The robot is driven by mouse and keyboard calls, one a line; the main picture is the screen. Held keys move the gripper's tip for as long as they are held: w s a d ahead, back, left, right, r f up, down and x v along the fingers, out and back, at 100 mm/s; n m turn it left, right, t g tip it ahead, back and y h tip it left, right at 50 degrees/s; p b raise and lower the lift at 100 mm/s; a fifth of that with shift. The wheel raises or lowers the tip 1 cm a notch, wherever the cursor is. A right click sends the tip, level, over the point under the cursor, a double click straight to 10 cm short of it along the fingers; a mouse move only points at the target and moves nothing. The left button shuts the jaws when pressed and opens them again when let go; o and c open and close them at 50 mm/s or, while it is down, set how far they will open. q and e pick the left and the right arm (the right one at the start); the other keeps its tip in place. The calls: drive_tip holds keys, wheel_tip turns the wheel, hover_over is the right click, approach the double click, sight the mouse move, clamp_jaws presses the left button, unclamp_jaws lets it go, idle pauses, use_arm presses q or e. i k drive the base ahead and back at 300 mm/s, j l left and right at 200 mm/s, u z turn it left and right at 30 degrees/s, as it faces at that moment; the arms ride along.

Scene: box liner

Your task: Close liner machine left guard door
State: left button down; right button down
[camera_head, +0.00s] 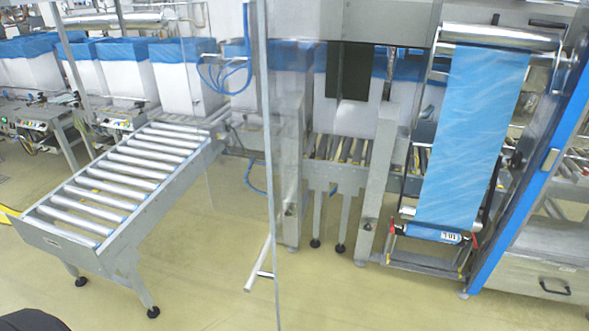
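The left guard door (267,180) is a clear panel with a thin grey upright edge, running from the top of the view to the bottom near the middle. It stands swung out from the liner machine (375,185), towards me, so it looks open. A metal bar handle (258,266) sits low on its edge. The panel is see-through, so its full outline is hard to make out. Behind it, the machine's front is exposed, with a blue film sheet (474,135) hanging on the right. Neither of my grippers is in view.
A roller conveyor (125,175) on legs stands to the left of the door. White boxes with blue liners (185,75) line the back. A blue frame post (535,145) and a grey cabinet (545,270) stand at the right. The yellowish floor (215,275) in front is clear.

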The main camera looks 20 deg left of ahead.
sight(306, 156)
drive_tip(key=j+z, duration=0.25)
drive_tip(key=j, duration=1.75)
